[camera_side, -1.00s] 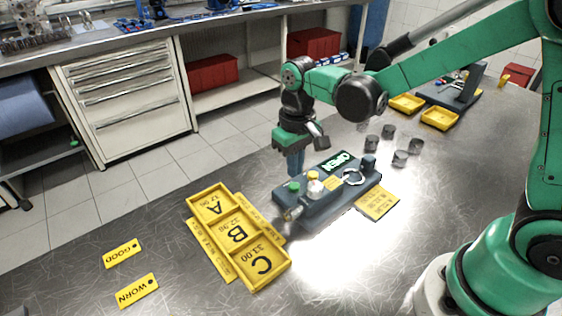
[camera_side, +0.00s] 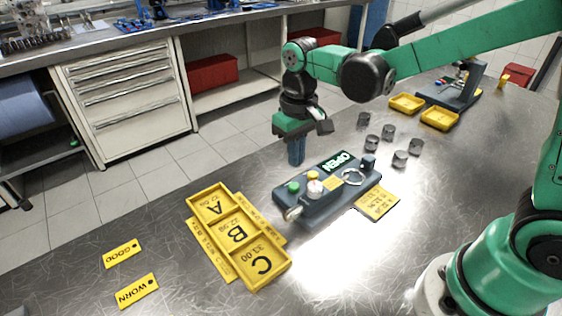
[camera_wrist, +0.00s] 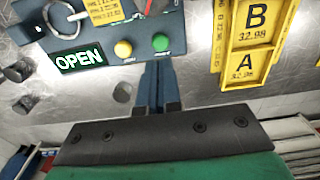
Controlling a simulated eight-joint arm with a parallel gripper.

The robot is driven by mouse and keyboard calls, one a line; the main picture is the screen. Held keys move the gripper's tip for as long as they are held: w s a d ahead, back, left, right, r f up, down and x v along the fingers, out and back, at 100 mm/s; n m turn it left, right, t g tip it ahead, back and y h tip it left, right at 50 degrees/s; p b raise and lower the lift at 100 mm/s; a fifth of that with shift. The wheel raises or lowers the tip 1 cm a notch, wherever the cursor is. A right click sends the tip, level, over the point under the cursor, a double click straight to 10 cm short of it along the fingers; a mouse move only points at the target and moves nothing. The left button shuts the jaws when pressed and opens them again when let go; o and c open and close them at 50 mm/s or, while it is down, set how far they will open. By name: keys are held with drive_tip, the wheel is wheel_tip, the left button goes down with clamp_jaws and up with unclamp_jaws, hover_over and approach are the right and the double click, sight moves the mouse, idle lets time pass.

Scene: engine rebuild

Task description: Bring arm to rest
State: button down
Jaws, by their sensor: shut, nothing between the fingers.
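My gripper (camera_side: 296,160) is shut and empty, pointing down above the far left end of the dark fixture (camera_side: 325,208). In the wrist view its blue fingers (camera_wrist: 158,85) are together, in front of the fixture's edge by the green button (camera_wrist: 160,42). The fixture carries a lit OPEN sign (camera_side: 337,162), a metal ring (camera_side: 354,177), and green and yellow buttons. My arm reaches in from the right, held above the metal table. Whether the fingertips touch the fixture is hard to tell, but they look clear of it.
A yellow tray (camera_side: 258,240) with compartments A, B and C lies left of the fixture. GOOD (camera_side: 122,254) and WORN (camera_side: 137,291) plates lie at front left. Several grey cylinders (camera_side: 400,158) stand behind right. Yellow bins (camera_side: 439,119) and a dark stand (camera_side: 462,90) are at the back.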

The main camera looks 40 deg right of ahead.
drive_tip(key=s+d+r+t, duration=0.4)
drive_tip(key=s+r+t, duration=0.1)
drive_tip(key=s+t, duration=0.1)
drive_tip(key=shift+s+t, duration=0.4)
drive_tip(key=shift+t, duration=0.2)
